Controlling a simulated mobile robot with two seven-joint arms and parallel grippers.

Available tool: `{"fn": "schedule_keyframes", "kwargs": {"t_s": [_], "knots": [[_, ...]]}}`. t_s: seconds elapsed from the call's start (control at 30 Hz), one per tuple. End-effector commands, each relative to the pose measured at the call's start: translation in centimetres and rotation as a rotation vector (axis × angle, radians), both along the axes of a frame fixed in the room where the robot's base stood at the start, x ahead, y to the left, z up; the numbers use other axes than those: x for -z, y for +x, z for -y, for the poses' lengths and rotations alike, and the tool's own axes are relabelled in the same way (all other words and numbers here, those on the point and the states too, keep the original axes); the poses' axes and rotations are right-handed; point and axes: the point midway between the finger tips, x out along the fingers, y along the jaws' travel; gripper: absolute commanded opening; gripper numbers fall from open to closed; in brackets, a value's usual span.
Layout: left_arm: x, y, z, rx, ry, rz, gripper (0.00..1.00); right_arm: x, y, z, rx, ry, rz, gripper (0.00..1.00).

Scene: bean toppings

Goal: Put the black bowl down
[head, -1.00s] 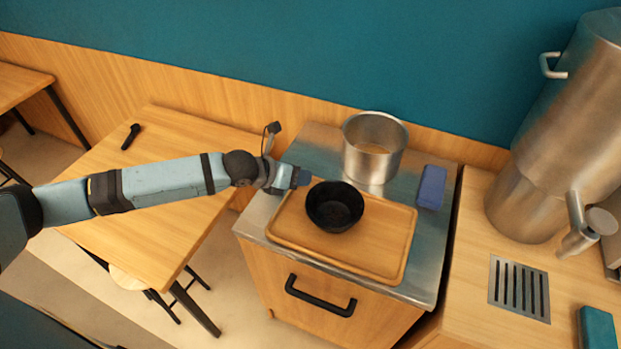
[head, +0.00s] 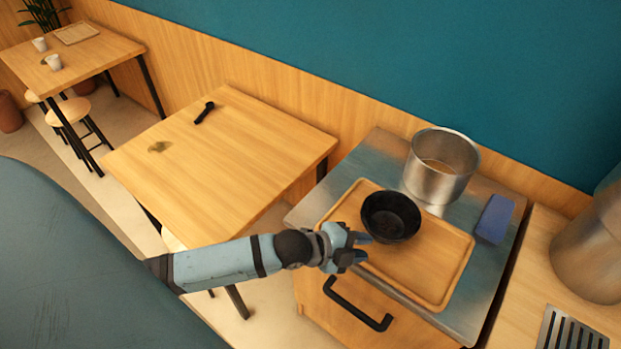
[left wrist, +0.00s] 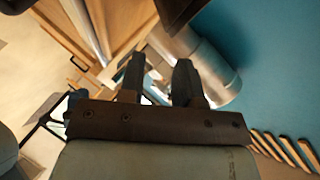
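The black bowl (head: 390,218) stands upright on the wooden tray (head: 455,272), toward its left side, on the metal-topped cabinet. My left gripper (head: 362,247) is at the lower left of the bowl, close to its rim, with its fingers pointing right. Whether it touches the bowl is hard to tell. In the left wrist view the two fingers of my left gripper (left wrist: 158,68) stand apart with nothing held between them. A dark shape at the top edge of that view may be the bowl, but it is cut off. My right gripper is out of view.
A metal pot (head: 440,168) stands behind the bowl and a blue block (head: 494,220) lies right of the tray. A wooden table (head: 225,165) with a small black object (head: 204,112) is at the left. A metal urn (head: 592,250) stands at the right.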

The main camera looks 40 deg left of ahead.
Motion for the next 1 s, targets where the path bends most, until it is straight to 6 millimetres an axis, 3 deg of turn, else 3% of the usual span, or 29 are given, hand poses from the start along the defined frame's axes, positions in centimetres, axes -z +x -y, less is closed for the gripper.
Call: {"fn": "schedule_keyframes", "kwargs": {"t_s": [0.2, 0.43, 0.8, 1.0], "knots": [[6.3, -6.8, -1.2, -0.497, -0.514, -0.392, 0.31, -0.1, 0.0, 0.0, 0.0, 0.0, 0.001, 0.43], [10.3, -12.1, -3.7, -0.827, -0.788, -0.578, 0.31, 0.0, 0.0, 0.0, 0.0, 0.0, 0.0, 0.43], [10.7, -12.9, -4.1, -0.872, -0.827, -0.599, 0.31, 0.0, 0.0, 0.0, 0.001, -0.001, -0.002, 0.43], [7.7, -12.9, -4.2, -0.876, -0.826, -0.596, 0.31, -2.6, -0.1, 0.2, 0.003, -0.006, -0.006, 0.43]]}}
